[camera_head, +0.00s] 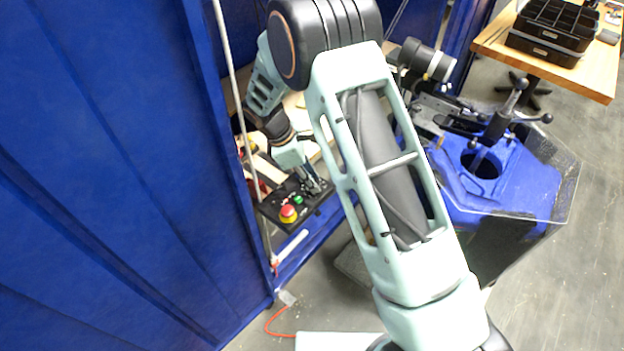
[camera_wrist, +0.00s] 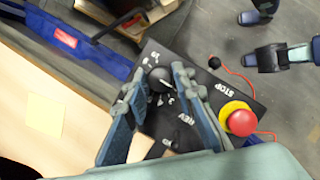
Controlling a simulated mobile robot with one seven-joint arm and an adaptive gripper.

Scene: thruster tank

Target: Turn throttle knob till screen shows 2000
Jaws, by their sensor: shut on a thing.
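The black control panel (camera_head: 272,208) sits low beside the blue wall; it also fills the middle of the wrist view (camera_wrist: 212,90). The round black throttle knob (camera_wrist: 159,79) is between my fingertips in the wrist view, with white marks around it. My gripper (camera_wrist: 156,82) is shut on the knob, one finger on each side. In the head view my gripper (camera_head: 314,186) is over the panel's right part and the knob is hidden. I cannot make out a screen with a number in either view.
A red stop button (camera_head: 288,212) on a yellow base is on the panel close to my gripper; it also shows in the wrist view (camera_wrist: 241,122). A green button (camera_head: 298,200) is beside it. A blue tank (camera_head: 520,185) stands to the right, with a wooden table (camera_head: 590,75) behind.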

